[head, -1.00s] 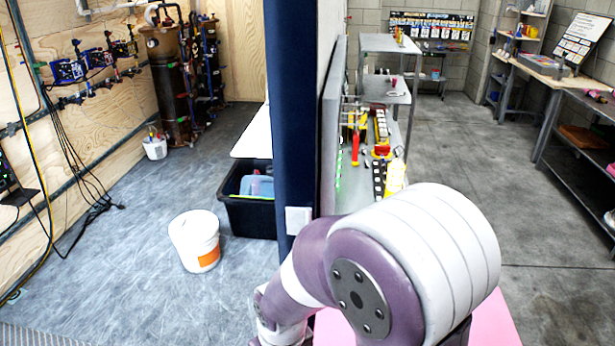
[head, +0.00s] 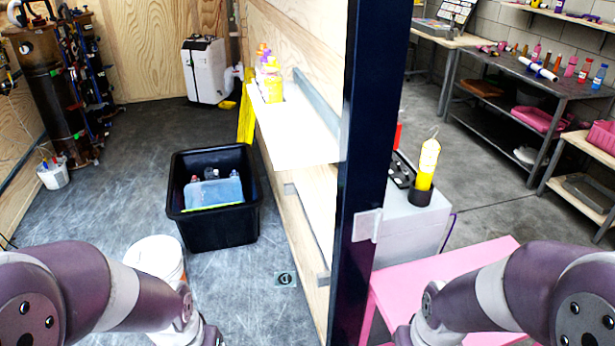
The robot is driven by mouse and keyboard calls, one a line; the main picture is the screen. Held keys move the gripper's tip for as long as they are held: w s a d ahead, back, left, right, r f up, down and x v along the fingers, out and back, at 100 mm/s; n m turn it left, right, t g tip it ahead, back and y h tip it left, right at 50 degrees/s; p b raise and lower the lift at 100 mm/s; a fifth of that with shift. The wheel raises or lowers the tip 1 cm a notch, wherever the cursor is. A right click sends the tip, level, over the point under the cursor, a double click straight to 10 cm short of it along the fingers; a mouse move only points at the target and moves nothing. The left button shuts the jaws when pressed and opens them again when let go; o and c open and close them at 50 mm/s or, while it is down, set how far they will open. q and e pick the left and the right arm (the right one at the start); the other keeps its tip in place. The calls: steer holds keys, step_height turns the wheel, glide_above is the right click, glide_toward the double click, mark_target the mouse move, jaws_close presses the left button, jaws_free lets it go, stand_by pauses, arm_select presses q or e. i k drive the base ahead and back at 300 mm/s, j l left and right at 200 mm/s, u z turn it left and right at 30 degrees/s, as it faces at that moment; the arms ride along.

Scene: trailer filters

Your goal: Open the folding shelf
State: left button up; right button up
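A pale shelf board (head: 300,135) sticks out level from the wooden wall left of the dark blue door post, with yellow bottles (head: 270,82) at its far end. Below it, a white panel (head: 314,222) lies against the wall, with grey metal brackets at its edges. I cannot tell for sure which of these is the folding shelf. My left arm comes in at the lower left and my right arm at the lower right. Both grippers are below the picture's bottom edge, so their state is hidden.
A black bin (head: 213,228) with items inside stands on the floor left of the wall. A white bucket (head: 155,258) is partly behind my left arm. A pink table (head: 440,275) stands right of the dark blue post (head: 362,130). Grey floor is clear beyond the bin.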

mark_target(316, 186)
steer(key=i+j+z, duration=0.1)
steer(key=z, duration=1)
steer(key=j+z, duration=0.3)
steer(key=j, duration=0.2)
steer(key=j+z, duration=0.3)
steer(key=j, duration=0.2)
steer(key=j+z, duration=0.3)
steer(key=j, duration=0.15)
steer(key=k+j+z, duration=0.3)
steer(key=j, duration=0.15)
steer(key=k+j, duration=0.1)
steer(key=j, duration=0.4)
steer(key=k+j, duration=0.1)
steer(key=j, duration=0.4)
